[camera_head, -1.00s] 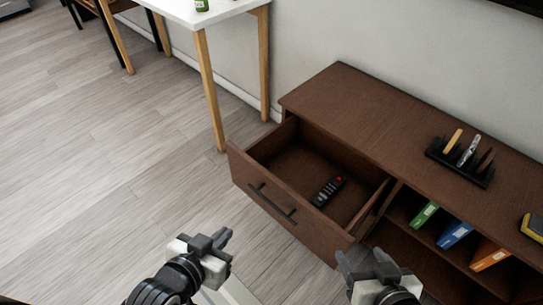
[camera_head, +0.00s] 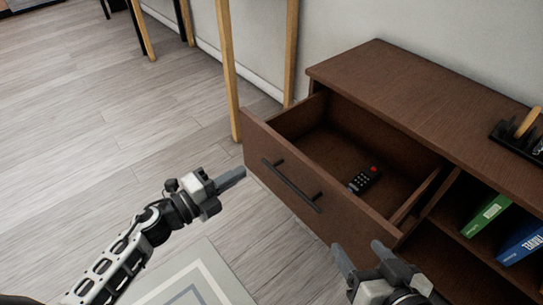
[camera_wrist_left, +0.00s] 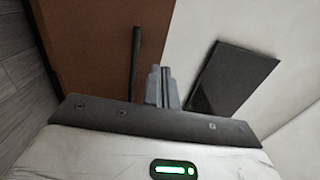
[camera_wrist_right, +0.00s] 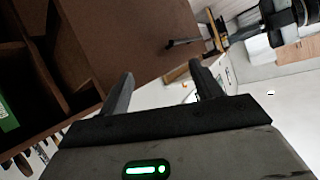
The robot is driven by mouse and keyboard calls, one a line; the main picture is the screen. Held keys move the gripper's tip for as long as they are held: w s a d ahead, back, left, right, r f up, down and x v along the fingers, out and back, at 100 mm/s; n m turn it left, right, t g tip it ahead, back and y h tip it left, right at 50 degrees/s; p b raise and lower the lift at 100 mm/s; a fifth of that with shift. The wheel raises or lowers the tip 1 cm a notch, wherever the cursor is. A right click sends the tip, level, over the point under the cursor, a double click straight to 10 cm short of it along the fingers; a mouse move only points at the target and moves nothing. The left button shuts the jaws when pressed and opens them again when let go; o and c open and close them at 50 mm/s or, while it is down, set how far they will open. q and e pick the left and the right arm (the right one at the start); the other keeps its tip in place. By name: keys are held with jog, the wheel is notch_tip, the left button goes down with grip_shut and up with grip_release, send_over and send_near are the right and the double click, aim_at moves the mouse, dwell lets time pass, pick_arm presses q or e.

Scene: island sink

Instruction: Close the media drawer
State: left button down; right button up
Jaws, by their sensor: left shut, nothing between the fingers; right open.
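The brown media drawer (camera_head: 331,208) is pulled out of the low brown cabinet (camera_head: 430,95) in the head view. It has a dark bar handle (camera_head: 291,186) on its front, and a black remote (camera_head: 364,180) lies inside. My left gripper (camera_head: 240,174) is shut and empty, left of the drawer front, near its left end and apart from the handle in the picture. The left wrist view shows the drawer front (camera_wrist_left: 95,50) and handle (camera_wrist_left: 135,60) ahead of the fingers. My right gripper (camera_head: 361,250) is open near the drawer's right front corner. The right wrist view shows the drawer front (camera_wrist_right: 130,40) beyond its fingers.
Open cabinet shelves right of the drawer hold a green binder (camera_head: 487,215) and a blue binder (camera_head: 522,242). A black rack (camera_head: 515,140) stands on the cabinet top. Wooden table legs (camera_head: 229,75) stand behind left. The floor at left is clear; a patterned rug (camera_head: 190,275) lies in front.

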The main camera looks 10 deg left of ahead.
aim_at(282, 147)
pick_arm(q)
jog(key=b+x, duration=0.1)
jog(key=x, duration=0.9)
jog(key=shift+w+d, duration=0.15)
jog(key=shift+w, duration=0.05)
